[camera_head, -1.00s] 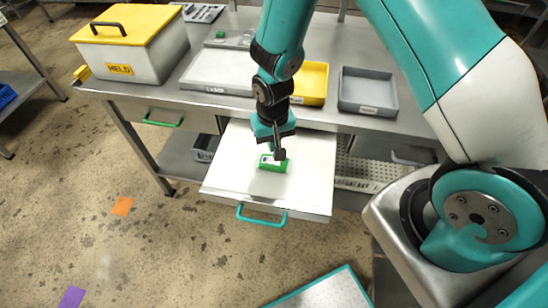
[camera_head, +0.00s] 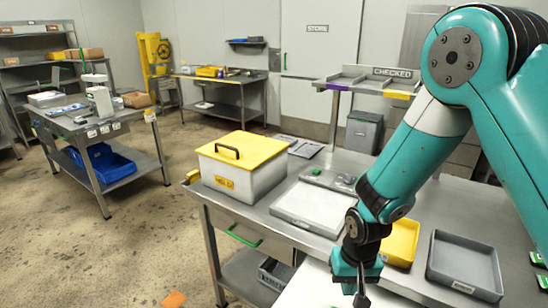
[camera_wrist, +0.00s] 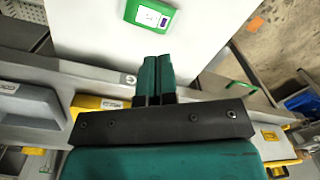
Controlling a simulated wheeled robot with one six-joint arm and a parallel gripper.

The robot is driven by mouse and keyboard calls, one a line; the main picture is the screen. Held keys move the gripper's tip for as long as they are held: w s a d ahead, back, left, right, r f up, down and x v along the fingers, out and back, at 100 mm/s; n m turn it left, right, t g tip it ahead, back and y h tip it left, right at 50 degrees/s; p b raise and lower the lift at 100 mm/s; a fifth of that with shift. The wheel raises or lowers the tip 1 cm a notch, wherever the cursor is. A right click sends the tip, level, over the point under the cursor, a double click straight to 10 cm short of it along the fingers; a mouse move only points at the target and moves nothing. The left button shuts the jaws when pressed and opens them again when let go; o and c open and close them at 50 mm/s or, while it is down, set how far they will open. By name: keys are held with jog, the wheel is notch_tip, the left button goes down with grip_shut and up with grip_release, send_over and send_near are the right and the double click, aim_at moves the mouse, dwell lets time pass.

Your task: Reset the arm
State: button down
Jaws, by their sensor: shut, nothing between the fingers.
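My gripper (camera_head: 361,291) hangs at the lower middle of the head view, pointing down in front of the steel table (camera_head: 262,212). In the wrist view my gripper (camera_wrist: 154,78) has its two fingers together with nothing between them.
On the table stand a white bin with a yellow lid (camera_head: 242,165), a pale flat tray (camera_head: 312,208), a yellow tray (camera_head: 401,243) and a grey tray (camera_head: 464,264). A shelf marked CHECKED (camera_head: 375,82) is behind. Open floor (camera_head: 110,235) lies to the left.

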jog(key=s+a+r+n+y, duration=0.1)
jog(key=s+r, duration=0.2)
jog(key=r, duration=0.4)
jog(key=s+a+r+n+y, duration=0.1)
jog(key=s+a+r+n, duration=0.1)
jog(key=r, duration=0.5)
jog(key=s+r+n+y, duration=0.1)
jog(key=s+r+n, duration=0.3)
jog(key=s+r, duration=0.7)
jog(key=shift+s+a+n+y, duration=0.2)
jog(key=shift+s+n+y, duration=0.1)
jog(key=shift+s, duration=0.8)
